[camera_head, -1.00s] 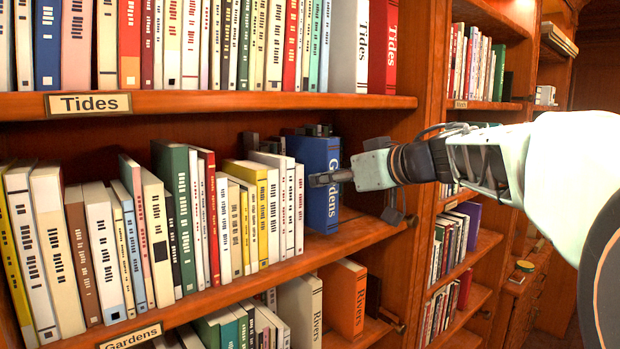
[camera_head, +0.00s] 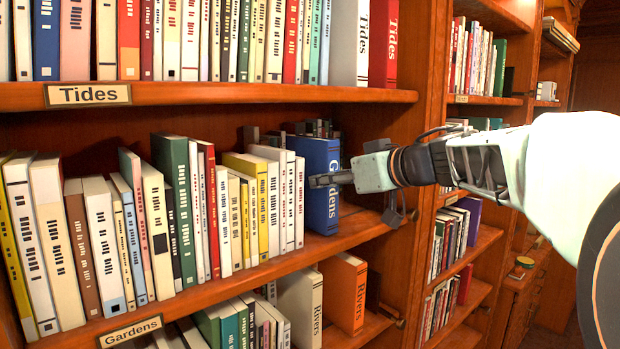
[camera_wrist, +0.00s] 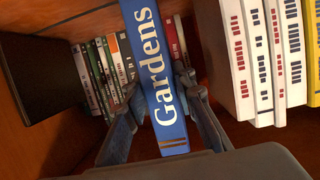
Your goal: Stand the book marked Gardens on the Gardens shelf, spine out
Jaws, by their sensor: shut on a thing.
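The blue book marked Gardens (camera_head: 318,200) stands upright on the middle shelf, at the right end of the row, with its lettered spine facing out. The same blue spine (camera_wrist: 155,80) fills the middle of the wrist view. My gripper (camera_head: 328,180) reaches in from the right and is shut on the book; in the wrist view its fingers lie on both sides of the spine. The Gardens label (camera_head: 131,332) is on the front edge of the shelf (camera_head: 250,274) that the book is on. The fingers partly hide the spine in the head view.
White books (camera_head: 291,200) stand close to the left of the blue book. Free shelf room (camera_head: 355,222) lies to its right, before the upright panel. Small books (camera_wrist: 106,75) show deeper in the shelf. Tides books (camera_head: 383,45) are above and Rivers books (camera_head: 343,294) below.

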